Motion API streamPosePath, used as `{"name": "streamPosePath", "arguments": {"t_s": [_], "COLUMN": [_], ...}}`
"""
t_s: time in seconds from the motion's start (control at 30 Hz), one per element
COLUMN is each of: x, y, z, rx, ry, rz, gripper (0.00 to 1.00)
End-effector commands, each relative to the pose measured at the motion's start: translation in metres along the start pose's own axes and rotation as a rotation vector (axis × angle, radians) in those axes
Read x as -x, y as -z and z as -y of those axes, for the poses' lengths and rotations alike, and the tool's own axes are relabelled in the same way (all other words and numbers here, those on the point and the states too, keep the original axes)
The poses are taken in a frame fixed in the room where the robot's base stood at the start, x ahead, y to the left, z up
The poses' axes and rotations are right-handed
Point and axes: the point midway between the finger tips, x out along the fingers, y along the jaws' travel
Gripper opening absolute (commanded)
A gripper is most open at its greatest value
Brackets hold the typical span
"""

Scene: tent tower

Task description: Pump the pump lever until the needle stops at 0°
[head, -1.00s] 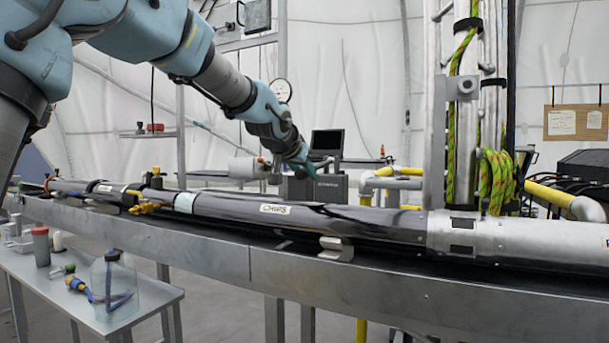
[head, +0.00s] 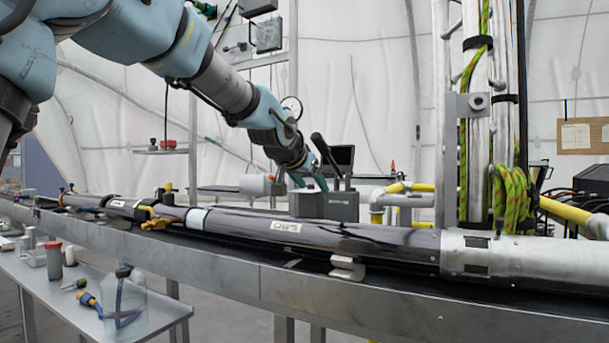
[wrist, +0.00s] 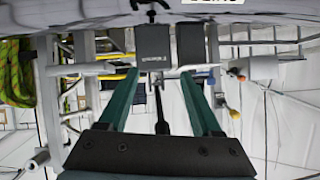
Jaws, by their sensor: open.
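The grey pump box (head: 325,205) stands behind the long dark tube in the head view. It also shows at the top of the wrist view (wrist: 153,42). The black pump lever (head: 326,155) rises from it, tilted with its thick end up and to the left. My gripper (head: 308,181) is open beside the lever, pointing down. In the wrist view the lever (wrist: 160,110) shows between the two teal fingers of my gripper (wrist: 158,75), apart from both. A round white gauge (head: 292,107) is behind my wrist; its needle is too small to read.
The long dark tube (head: 300,228) lies on a metal rail (head: 220,262) across the front, between me and the pump. A frame with green rope (head: 515,195) stands at right. A side table (head: 165,305) with bottles is at lower left.

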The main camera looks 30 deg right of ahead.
Motion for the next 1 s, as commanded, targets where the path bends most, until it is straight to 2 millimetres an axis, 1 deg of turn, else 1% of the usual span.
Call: {"name": "streamPosePath", "arguments": {"t_s": [0.03,0.1,0.2,0.33,0.53,1.0], "x": [0.014,0.029,0.047,0.061,0.071,0.071], "y": [0.002,0.002,0.001,0.001,-0.001,-0.001], "z": [0.002,0.002,0.002,0.001,0.0,0.0], "rx": [0.001,0.001,0.002,0.0,0.0,0.0], "ry": [0.005,0.005,0.005,0.003,0.001,0.0], "rz": [-0.002,-0.001,0.0,0.0,0.001,0.001], "gripper": [0.66,0.66,0.66,0.66,0.66,0.66]}}
